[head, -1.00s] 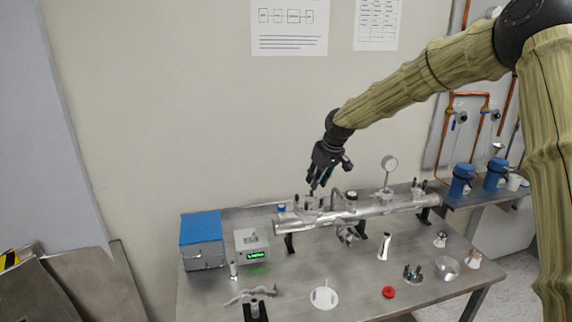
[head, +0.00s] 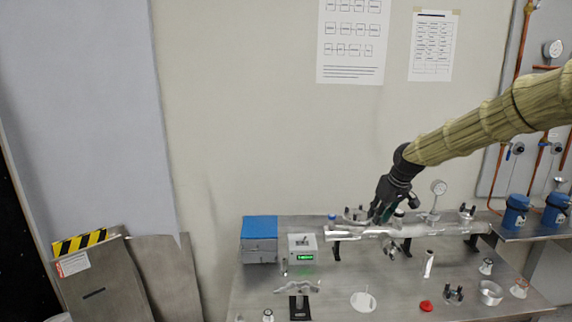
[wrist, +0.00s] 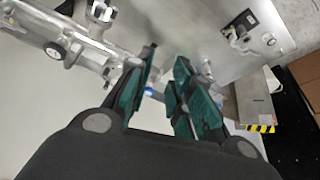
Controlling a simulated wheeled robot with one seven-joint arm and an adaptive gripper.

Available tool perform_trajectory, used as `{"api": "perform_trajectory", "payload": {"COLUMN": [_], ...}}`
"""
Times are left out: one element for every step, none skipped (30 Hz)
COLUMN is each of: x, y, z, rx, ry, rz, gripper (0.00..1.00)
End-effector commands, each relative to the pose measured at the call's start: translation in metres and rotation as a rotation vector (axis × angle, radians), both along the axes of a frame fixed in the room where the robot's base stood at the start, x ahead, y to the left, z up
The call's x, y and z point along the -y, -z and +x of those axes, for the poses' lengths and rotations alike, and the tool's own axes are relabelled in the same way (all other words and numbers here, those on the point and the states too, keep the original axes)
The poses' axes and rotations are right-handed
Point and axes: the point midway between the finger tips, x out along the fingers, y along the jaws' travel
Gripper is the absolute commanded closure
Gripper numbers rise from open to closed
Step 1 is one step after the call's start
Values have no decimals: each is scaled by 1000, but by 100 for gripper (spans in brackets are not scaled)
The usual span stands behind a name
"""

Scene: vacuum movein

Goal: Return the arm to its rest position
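My gripper (head: 376,218) is at the end of my outstretched arm, pointing down over the left part of a shiny metal tube assembly (head: 455,229) on the bench. In the wrist view its two green-padded fingers (wrist: 167,75) stand apart, with no object held between them. The tube assembly shows at the upper left of the wrist view (wrist: 75,47). In the head view my gripper hides part of the tube's fittings, and I cannot tell how much clearance there is.
A gauge (head: 439,187) rises right of my gripper. Blue containers (head: 516,213) stand at the right.

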Motion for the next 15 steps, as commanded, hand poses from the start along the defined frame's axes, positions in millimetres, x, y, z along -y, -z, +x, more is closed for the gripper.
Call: {"api": "perform_trajectory", "payload": {"x": [-4,-6,-10,-12,-15,-19,-22,-24,-26,-28,-30,-32,-35,-37,-39], "y": [11,16,22,26,31,39,45,50,57,64,70,79,87,94,104], "z": [-3,-4,-5,-6,-7,-10,-11,-13,-15,-18,-20,-24,-27,-31,-34], "rx": [-8,-11,-13,-15,-18,-23,-25,-28,-32,-36,-39,-43,-48,-52,-58], "ry": [-2,-2,-4,-4,-5,-5,-6,-5,-5,-4,-3,0,1,3,6], "rz": [2,4,7,9,11,13,16,18,20,23,26,29,32,36,40], "gripper": [78,78,78,78,78,78,78,78,78,78,78,78,78,78,78]}}
